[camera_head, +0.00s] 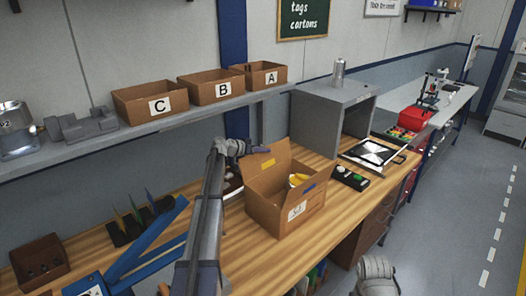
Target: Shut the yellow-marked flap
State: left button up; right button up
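An open cardboard box (269,213) with a white label stands on the wooden bench. Its yellow-marked flap (276,157) stands up at the back left, with a small yellow patch on its face. A blue patch (309,187) marks another part of the box top at the right. A yellow item and other small things show inside. My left gripper (246,147) is beside the upper left edge of the yellow-marked flap; whether it touches is unclear. Its fingers are too small to read. My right gripper (375,270) is low at the bottom, away from the box; its fingers are not clear.
A grey open-fronted cabinet (322,117) stands behind the box. A blue frame (150,240) and a brown bin (40,262) are at the left. Bins A, B and C sit on the shelf (215,104) above.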

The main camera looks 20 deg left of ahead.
pick_arm(q)
grip_shut()
dwell(1.1)
